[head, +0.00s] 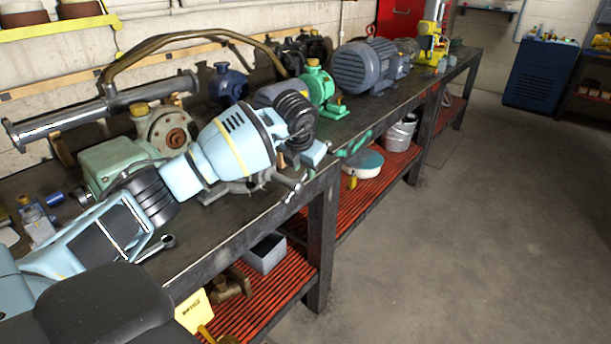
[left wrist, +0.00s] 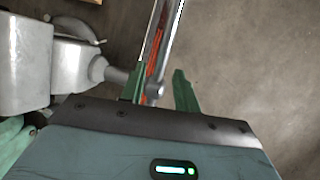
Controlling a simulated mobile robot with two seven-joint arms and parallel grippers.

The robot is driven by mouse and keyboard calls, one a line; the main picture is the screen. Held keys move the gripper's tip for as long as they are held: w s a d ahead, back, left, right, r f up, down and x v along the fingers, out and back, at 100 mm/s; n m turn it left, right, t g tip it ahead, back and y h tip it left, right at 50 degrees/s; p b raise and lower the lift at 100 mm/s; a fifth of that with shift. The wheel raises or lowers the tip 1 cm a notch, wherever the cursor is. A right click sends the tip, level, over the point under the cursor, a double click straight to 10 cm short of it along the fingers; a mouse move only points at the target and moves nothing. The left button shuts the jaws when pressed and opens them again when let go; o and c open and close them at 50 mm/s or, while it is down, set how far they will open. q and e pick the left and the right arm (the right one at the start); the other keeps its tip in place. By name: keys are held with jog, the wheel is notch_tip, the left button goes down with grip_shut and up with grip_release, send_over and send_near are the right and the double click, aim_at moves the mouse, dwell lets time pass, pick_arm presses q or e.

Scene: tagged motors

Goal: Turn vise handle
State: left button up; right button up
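The grey vise (head: 238,187) sits at the bench's front edge in the head view, partly hidden behind my pale blue left arm. Its handle (head: 292,187) is a thin metal bar with ball ends, at the edge. My left gripper (head: 353,145) has green fingers, set apart, to the right of the handle. In the left wrist view, the vise body (left wrist: 65,62) is at left. Contact is not clear. My right gripper is out of view.
The bench (head: 255,214) also holds a green pump (head: 318,86), a blue-grey motor (head: 361,66) and a metal pipe (head: 60,122). Below, a red slatted shelf (head: 377,182) carries a bucket (head: 398,135) and a grey bin (head: 265,255). The floor at right is clear.

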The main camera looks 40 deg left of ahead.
aim_at(304, 173)
pick_arm(q)
jog(key=shift+x, duration=2.05)
grip_shut()
